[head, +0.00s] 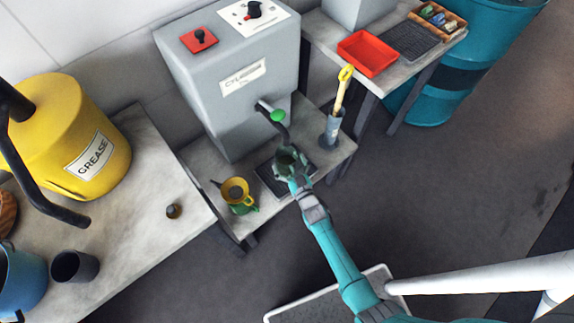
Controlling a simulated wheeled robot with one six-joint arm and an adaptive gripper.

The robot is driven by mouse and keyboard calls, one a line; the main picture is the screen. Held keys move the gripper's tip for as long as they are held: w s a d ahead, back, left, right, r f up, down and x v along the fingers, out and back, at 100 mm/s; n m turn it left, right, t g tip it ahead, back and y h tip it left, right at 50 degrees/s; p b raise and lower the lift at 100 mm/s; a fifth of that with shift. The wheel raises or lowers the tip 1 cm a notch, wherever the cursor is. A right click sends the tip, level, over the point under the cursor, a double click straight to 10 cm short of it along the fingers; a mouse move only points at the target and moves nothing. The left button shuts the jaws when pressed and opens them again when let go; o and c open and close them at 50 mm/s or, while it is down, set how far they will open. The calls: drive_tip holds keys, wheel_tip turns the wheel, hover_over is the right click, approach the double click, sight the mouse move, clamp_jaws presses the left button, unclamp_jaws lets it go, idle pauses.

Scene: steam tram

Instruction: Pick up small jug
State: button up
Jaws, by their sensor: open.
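No item is clearly marked as the small jug. The likeliest is a small green vessel (243,208) at the left front of the low table, with a yellow funnel (236,189) sitting in or over it; the funnel hides most of it. My gripper (287,158) is open over the black drip tray (268,182), below the green-knobbed tap (277,116) of the grey tank. It is to the right of the green vessel and apart from it. I cannot make out anything between the fingers.
A grey holder (331,128) with a yellow-handled tool stands right of my gripper. The grey tank (222,110) rises behind. The left bench holds a yellow grease can (60,130), dark cup (75,266), blue pot (22,284) and small brown item (173,211). Floor at right is clear.

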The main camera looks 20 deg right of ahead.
sight(287, 145)
drive_tip(key=shift+w, duration=0.7)
drive_tip(key=shift+c, duration=0.2)
drive_tip(key=c, duration=1.3)
drive_tip(key=shift+c, duration=0.2)
drive_tip(key=shift+r, duration=0.1)
wheel_tip(287, 145, up, 10)
drive_tip(key=shift+f, duration=0.1)
